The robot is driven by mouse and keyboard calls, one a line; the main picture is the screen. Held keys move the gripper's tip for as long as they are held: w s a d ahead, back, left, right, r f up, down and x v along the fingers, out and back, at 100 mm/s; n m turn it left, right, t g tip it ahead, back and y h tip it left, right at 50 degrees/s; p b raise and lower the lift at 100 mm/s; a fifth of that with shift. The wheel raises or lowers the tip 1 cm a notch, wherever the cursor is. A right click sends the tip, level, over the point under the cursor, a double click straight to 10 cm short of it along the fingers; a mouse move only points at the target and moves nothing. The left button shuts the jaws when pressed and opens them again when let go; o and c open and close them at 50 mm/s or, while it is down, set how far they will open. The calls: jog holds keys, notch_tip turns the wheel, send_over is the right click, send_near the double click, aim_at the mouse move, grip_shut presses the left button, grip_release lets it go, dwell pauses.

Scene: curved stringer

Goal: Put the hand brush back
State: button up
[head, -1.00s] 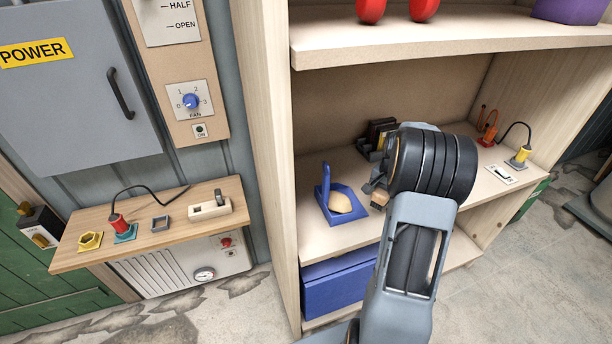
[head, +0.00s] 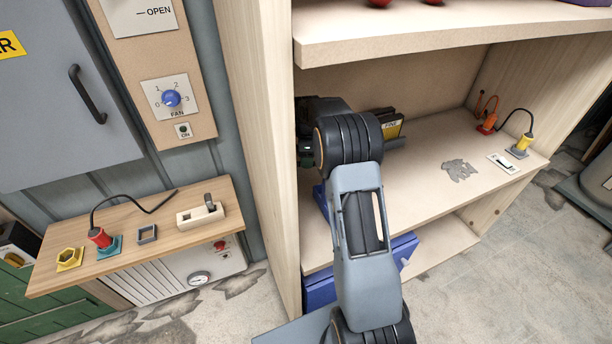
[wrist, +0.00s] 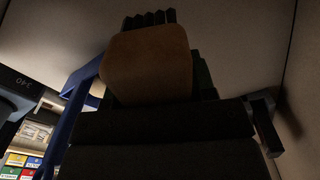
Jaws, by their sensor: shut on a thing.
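A brown block with rounded corners (wrist: 148,68) fills the middle of the wrist view. It looks like part of the hand brush, but its full shape is hidden. Dark pieces stick out behind its top edge; I cannot tell whether they are bristles. My gripper (wrist: 150,85) is shut on it. A blue upright part (wrist: 82,110) stands close on the left in the wrist view.
The shelf's left side wall (head: 255,150) is close to my arm. A grey patch (head: 460,170), a white switch plate (head: 503,163) and a yellow plug (head: 521,146) are to the right. A blue container (head: 402,250) is below.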

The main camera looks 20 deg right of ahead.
aim_at(307, 180)
jog(key=shift+f+p, duration=0.4)
jog(key=shift+f, duration=3.45)
jog(key=shift+f, duration=0.15)
jog(key=o, duration=0.9)
jog(key=shift+r+b, duration=0.45)
jog(key=shift+r, duration=5.7)
